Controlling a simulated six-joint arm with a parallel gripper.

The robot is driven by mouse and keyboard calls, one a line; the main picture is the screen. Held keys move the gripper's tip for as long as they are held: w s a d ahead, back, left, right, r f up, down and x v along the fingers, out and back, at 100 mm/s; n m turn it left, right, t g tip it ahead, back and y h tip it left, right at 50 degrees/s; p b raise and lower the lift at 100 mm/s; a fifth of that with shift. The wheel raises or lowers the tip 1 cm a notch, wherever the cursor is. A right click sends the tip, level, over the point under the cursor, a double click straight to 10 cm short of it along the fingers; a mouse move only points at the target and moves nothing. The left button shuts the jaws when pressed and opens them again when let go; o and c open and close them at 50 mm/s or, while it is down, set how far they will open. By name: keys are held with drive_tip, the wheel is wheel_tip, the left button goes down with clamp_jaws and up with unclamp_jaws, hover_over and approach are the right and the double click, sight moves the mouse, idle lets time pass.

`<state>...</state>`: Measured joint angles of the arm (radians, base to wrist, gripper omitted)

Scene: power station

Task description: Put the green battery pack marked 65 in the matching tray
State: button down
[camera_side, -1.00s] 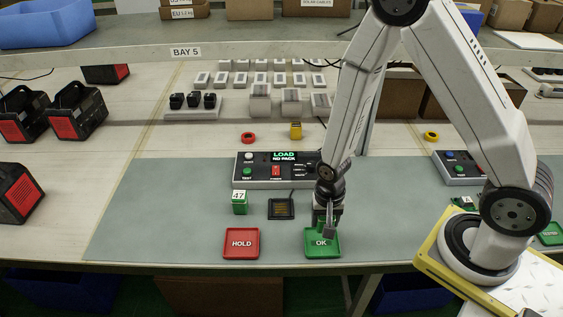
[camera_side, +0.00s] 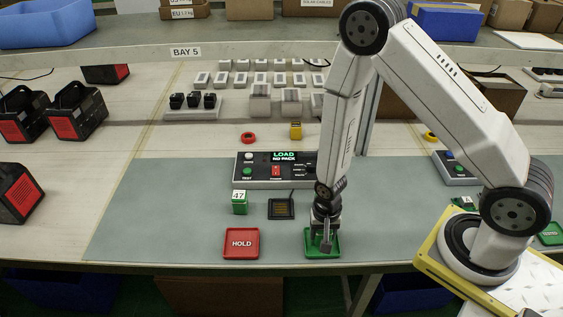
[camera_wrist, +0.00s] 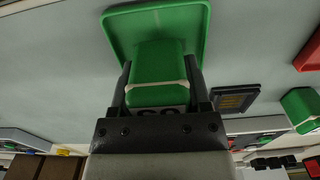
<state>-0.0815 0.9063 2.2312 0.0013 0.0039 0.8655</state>
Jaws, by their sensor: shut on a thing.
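The green battery pack (camera_wrist: 158,65) is between the two fingers of my gripper (camera_wrist: 160,88) in the wrist view, which is shut on it. Its label is mostly hidden by the gripper, so I cannot read the full number. Beyond the pack lies the green tray (camera_wrist: 198,35). In the side view my gripper (camera_side: 323,242) points down over the green tray (camera_side: 311,254), whose OK lettering is hidden. I cannot tell whether the pack touches the tray floor.
A red HOLD tray (camera_side: 241,243) lies to the left. A green pack marked 47 (camera_side: 239,206) stands behind it, with a dark contact pad (camera_side: 281,208) to its right. A tester panel (camera_side: 262,170) reading LOAD NO PACK is farther back. Bare mat lies left of the trays.

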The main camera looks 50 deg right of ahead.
drive_tip(key=shift+f, duration=0.55)
drive_tip(key=shift+f, duration=0.1)
drive_tip(key=shift+c, duration=1.6)
unclamp_jaws()
drive_tip(key=shift+r, duration=6.1)
drive_tip(key=shift+r, duration=0.1)
